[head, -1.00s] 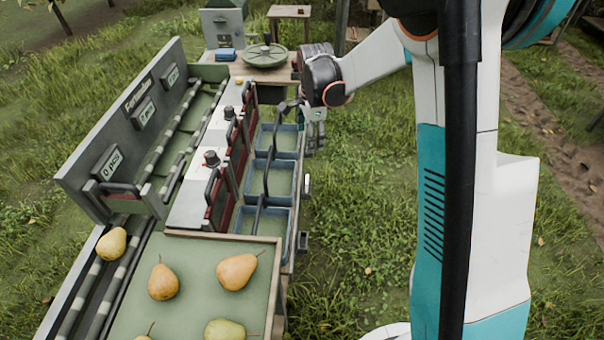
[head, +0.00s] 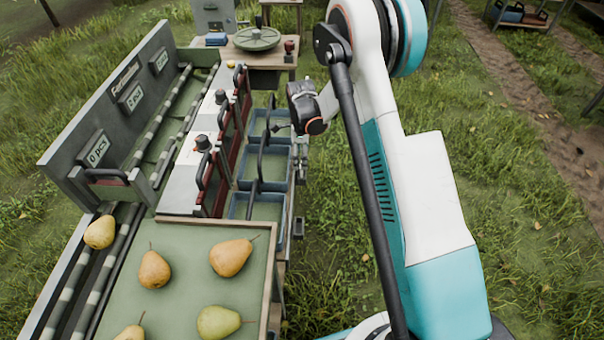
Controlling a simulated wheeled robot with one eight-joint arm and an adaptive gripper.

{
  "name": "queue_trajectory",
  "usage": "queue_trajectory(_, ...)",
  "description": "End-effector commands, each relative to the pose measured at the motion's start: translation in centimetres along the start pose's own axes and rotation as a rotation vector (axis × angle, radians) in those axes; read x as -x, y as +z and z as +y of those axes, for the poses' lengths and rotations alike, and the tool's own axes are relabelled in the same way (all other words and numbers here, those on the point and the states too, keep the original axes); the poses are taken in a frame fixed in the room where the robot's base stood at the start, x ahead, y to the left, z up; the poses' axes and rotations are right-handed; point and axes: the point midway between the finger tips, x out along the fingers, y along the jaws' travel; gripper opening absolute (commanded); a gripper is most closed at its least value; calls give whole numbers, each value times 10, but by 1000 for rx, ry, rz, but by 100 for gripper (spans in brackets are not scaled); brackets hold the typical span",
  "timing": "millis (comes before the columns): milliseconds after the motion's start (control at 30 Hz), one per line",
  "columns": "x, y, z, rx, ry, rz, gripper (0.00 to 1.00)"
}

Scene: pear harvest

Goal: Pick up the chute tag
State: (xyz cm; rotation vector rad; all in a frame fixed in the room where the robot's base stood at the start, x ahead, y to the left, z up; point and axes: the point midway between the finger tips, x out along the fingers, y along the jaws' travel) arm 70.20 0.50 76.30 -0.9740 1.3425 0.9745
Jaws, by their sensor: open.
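I cannot pick out the chute tag for certain at this size. The row of blue-rimmed chute bins (head: 233,206) runs along the right side of the sorting bench. My gripper (head: 300,158) hangs low beside the right edge of the middle bin, under my dark wrist. It is open, small in the view and partly hidden, and I see nothing held in it. Whether it touches the bench side is not clear.
A green tray (head: 190,262) with several pears is in front. The grey display panel (head: 118,115) stands along the left. A table with a round green lid (head: 257,39) is at the back.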

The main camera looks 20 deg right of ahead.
Motion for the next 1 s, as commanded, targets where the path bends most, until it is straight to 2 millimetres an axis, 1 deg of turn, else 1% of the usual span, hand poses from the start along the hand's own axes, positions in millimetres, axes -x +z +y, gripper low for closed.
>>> queue_trajectory(33, -4, 0, 0, 0, 0, 0, 65)
queue_trajectory(167, -9, 0, 0, 0, 0, 0, 65)
queue_trajectory(267, -18, -1, -1, 0, 0, 0, 65)
queue_trajectory(533, -55, -4, -4, 1, 0, 0, 65)
queue_trajectory(633, -59, -4, -3, 1, 0, 1, 65)
queue_trajectory(800, -58, -4, -3, 1, 0, 1, 65)
queue_trajectory(833, -58, -4, -3, 1, 0, 1, 60)
queue_trajectory(867, -58, -4, -3, 1, 0, 1, 54)
queue_trajectory(900, -58, -4, -3, 1, 0, 1, 45)
queue_trajectory(967, -58, -4, -3, 1, 0, 1, 31)
queue_trajectory(1000, -58, -4, -3, 1, 0, 1, 22)
